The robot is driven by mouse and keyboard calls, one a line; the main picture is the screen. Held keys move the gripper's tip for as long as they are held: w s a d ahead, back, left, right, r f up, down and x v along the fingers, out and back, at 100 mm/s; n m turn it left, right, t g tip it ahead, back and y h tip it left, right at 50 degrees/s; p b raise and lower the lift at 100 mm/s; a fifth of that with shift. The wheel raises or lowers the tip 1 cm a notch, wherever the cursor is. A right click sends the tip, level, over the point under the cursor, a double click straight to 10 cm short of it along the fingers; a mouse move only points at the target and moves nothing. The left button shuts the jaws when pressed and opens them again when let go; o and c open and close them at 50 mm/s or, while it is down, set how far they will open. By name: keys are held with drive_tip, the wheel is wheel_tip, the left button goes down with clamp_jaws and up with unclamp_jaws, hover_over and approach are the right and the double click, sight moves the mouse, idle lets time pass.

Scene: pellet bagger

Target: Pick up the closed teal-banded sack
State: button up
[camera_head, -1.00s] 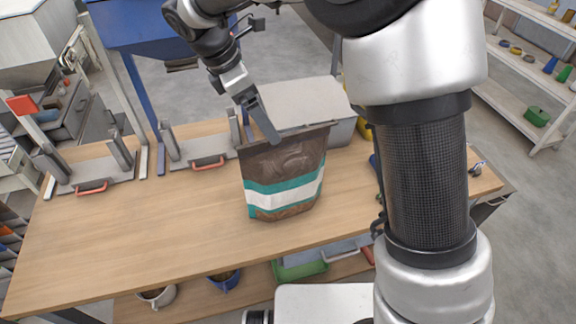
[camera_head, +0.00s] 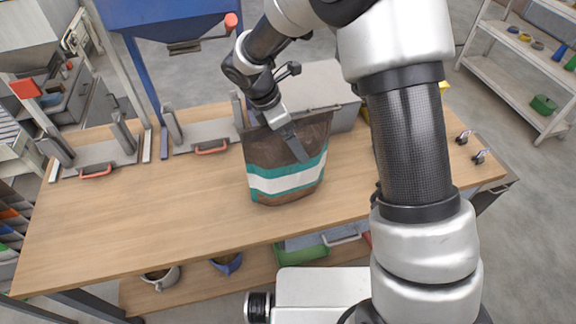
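The closed sack (camera_head: 270,150) stands upright on the wooden workbench. It is brown, with teal and white bands around its lower half and a flat seam along its top edge. My gripper (camera_head: 297,147) reaches down from above and behind the sack's top. One grey finger shows in front of the sack's upper brown face, angled down to the right, its tip just above the upper teal band. I cannot make out the other finger, so I cannot tell whether the gripper is open or shut, or whether it touches the sack.
A grey box (camera_head: 320,85) stands right behind the sack. Grey fixtures with red handles (camera_head: 212,147) sit along the bench's back left. The bench's left and front (camera_head: 150,220) is clear. A green bin (camera_head: 305,253) is on the shelf below. My arm blocks part of the right.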

drive_tip(key=shift+x, duration=0.8)
drive_tip(key=c, duration=1.6)
drive_tip(key=shift+r, duration=0.1)
drive_tip(key=shift+r, duration=0.1)
